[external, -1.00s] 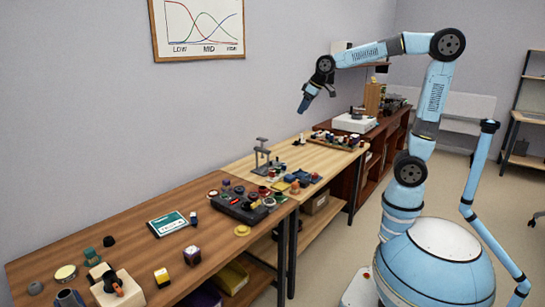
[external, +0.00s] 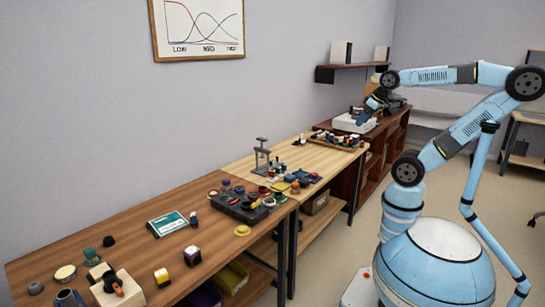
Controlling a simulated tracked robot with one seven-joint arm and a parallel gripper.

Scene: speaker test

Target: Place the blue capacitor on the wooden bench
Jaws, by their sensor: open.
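My gripper (external: 364,116) is at the far end of the room, just over the white box on the dark red-brown cabinet. It is small and partly blends with the things behind it, but its jaws are open and I see nothing held. The wooden bench has a darker brown near top (external: 130,240) and a lighter top (external: 235,167) beyond it. I cannot pick out the blue capacitor for certain. A blue item (external: 302,176) lies among small parts on the lighter top, and a dark blue cylinder (external: 70,298) stands at the near left; both are far from my gripper.
The white box (external: 348,124) stands on the cabinet (external: 378,150). A tray of small parts (external: 340,141) lies before it. A small metal stand (external: 262,155) rises from the lighter top. A black parts tray (external: 240,209) and a teal-screened device (external: 167,224) occupy the brown top, with bare wood around them.

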